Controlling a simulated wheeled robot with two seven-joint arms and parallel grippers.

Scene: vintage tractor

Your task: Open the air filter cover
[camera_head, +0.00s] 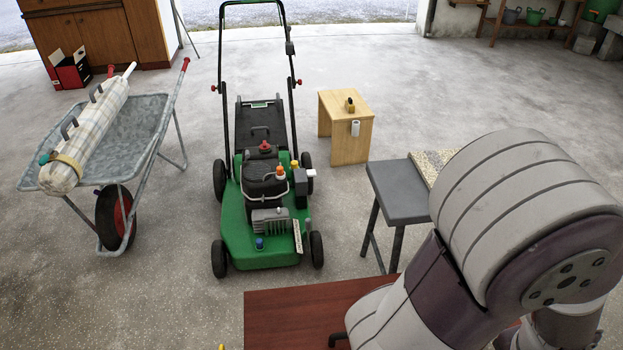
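A green lawn mower (232,230) with a black engine (262,170) stands on the floor left of the middle, its handle at the far side. A small black box (301,186) sits on the right side of the engine and looks closed. I cannot tell for sure whether it is the air filter cover. My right arm fills the lower right of the view, well apart from the mower, and its gripper does not show. My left gripper is out of view.
A wooden stool (348,145) with small items stands right of the mower. A grey bench (398,190) and a red-brown tabletop (290,315) are nearer me. A wheelbarrow (135,145) with a long wrapped load stands left. Floor around the mower is mostly clear.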

